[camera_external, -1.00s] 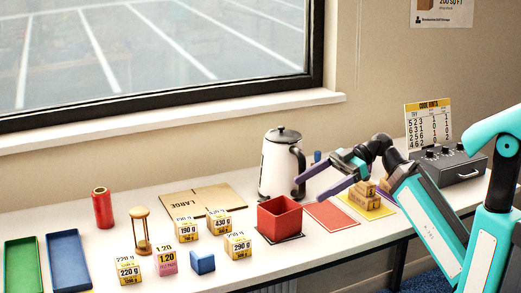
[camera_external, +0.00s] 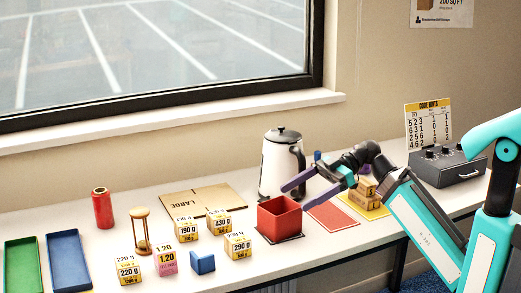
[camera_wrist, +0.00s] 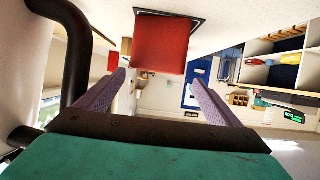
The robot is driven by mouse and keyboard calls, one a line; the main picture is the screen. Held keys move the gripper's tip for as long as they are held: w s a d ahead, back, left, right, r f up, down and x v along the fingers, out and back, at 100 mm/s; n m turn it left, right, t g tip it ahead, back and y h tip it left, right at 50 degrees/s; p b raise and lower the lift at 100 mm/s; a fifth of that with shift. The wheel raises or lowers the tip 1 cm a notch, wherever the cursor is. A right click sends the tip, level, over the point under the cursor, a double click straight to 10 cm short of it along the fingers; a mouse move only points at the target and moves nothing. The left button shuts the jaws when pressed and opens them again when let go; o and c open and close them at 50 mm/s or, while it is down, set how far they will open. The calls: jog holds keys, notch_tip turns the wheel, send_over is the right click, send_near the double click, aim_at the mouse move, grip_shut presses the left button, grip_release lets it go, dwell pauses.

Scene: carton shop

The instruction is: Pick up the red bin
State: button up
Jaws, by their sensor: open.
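The red bin (camera_external: 279,220) is an open-topped square box standing upright on a dark square mat (camera_external: 292,239) on the white table. My gripper (camera_external: 294,193) is open and empty, with its purple fingers pointing left, just above and behind the bin's right side. In the wrist view the red bin (camera_wrist: 162,46) shows at the top centre, beyond and between the two fingertips of my gripper (camera_wrist: 158,84). The fingers look apart from the bin.
A white kettle (camera_external: 280,165) with a black handle stands close behind the bin. A flat red mat (camera_external: 332,216) lies to the bin's right, then a yellow mat (camera_external: 350,203) with small cartons (camera_external: 365,189). Small labelled boxes (camera_external: 238,246) and a blue block (camera_external: 202,262) stand to the left.

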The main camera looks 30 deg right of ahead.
aim_at(286, 203)
jog(key=shift+b+x, duration=0.45)
jog(key=shift+x, duration=2.15)
jog(key=shift+c, duration=0.5)
jog(key=c, duration=1.5)
